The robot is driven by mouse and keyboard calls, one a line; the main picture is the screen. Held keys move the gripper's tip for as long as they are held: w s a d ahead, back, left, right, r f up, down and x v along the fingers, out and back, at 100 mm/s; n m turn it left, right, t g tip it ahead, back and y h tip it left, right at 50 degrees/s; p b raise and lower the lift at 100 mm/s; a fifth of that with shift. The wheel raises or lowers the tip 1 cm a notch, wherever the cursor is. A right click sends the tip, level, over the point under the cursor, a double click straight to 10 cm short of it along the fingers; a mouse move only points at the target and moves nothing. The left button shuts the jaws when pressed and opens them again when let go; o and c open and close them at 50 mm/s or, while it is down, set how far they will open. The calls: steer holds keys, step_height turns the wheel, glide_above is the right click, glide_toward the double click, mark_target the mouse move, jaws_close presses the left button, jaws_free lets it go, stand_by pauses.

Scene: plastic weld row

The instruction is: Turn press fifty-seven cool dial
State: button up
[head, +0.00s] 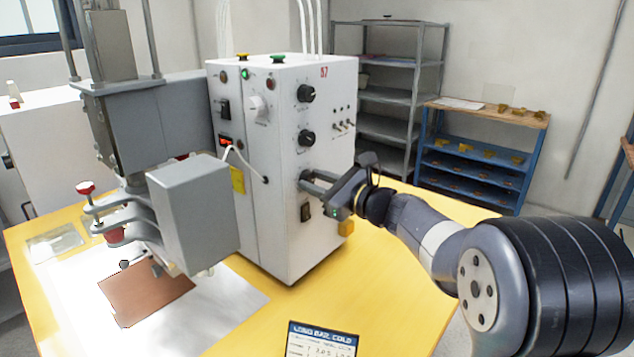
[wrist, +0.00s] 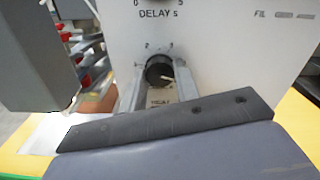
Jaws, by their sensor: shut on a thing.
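The white press cabinet (head: 285,240) stands on the yellow table with a red 57 at its top right. Its right face carries a column of black dials: an upper dial (head: 306,93), a middle dial (head: 306,137) and a lower dial (wrist: 159,70). My gripper (head: 311,181) reaches in from the right, and its two fingers are shut on the lower dial. In the wrist view the fingers flank this dial, whose pale pointer mark points right. The label under it is partly hidden and unreadable. The dial above it is labelled DELAY s.
The grey press head (head: 193,215) stands left of the cabinet above a brown sheet (head: 147,291). A label card (head: 322,338) is at the table's front edge. A grey rack (head: 388,97) and a blue shelf unit (head: 478,155) stand behind. Small switches (head: 343,125) sit beside the dials.

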steer(key=c, duration=0.3)
steer(key=shift+c, duration=0.2)
steer(key=shift+f+b, duration=0.1)
steer(key=shift+b, duration=0.35)
steer(key=shift+n+b, duration=7.9)
steer(key=shift+b, duration=0.55)
